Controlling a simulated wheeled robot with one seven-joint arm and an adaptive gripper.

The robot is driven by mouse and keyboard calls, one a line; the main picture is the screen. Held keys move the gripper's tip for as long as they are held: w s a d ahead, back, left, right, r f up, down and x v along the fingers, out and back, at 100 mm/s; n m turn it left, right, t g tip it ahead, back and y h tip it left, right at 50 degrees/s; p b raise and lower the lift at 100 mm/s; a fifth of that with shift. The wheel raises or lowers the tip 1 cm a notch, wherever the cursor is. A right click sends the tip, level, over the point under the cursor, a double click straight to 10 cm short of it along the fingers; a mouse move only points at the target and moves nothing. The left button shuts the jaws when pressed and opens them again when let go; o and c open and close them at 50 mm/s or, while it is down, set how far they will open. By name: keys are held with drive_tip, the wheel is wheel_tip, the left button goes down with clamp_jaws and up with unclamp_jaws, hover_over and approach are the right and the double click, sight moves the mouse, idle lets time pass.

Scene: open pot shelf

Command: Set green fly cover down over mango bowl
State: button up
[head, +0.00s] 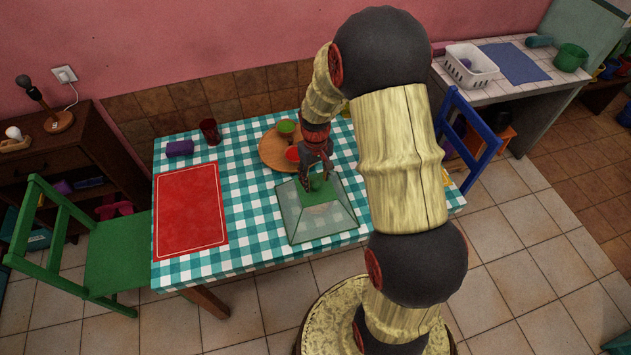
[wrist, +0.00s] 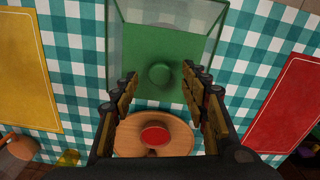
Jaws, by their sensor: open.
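The green fly cover (head: 318,222) is a see-through, flat-topped pyramid with a solid green top and a round green knob (wrist: 160,75). It appears to stand on the checked cloth near the table's front edge. My gripper (head: 318,178) is open over the cover's top; it also shows in the wrist view (wrist: 160,78), its fingers spread to either side of the knob. I cannot tell whether they touch it. I cannot pick out mangoes in either bowl.
A red placemat (head: 188,210) lies left of the cover, with a dark red cup (head: 210,131) and a purple roll (head: 179,148) behind. A yellow placemat (wrist: 20,75) shows in the wrist view. A green chair (head: 100,240) stands left and a blue chair (head: 468,135) right.

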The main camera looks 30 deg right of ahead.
wheel_tip(320, 180, up, 10)
idle(0.3)
idle(0.5)
drive_tip(key=s+a+r+t+b, duration=0.1)
drive_tip(key=s+a+r+t, duration=0.1)
drive_tip(key=s+a+r, duration=0.5)
drive_tip(key=s+a+r+n+t+b, duration=0.1)
drive_tip(key=s+a+r+t, duration=0.2)
drive_tip(key=s+a+r, duration=0.4)
drive_tip(key=s+r, duration=0.4)
drive_tip(key=s, duration=0.2)
drive_tip(key=shift+a+r+t, duration=0.15)
drive_tip(key=shift+r+t, duration=0.15)
drive_tip(key=shift+r, duration=0.1)
drive_tip(key=shift+c, duration=0.5)
drive_tip(key=shift+c, duration=0.5)
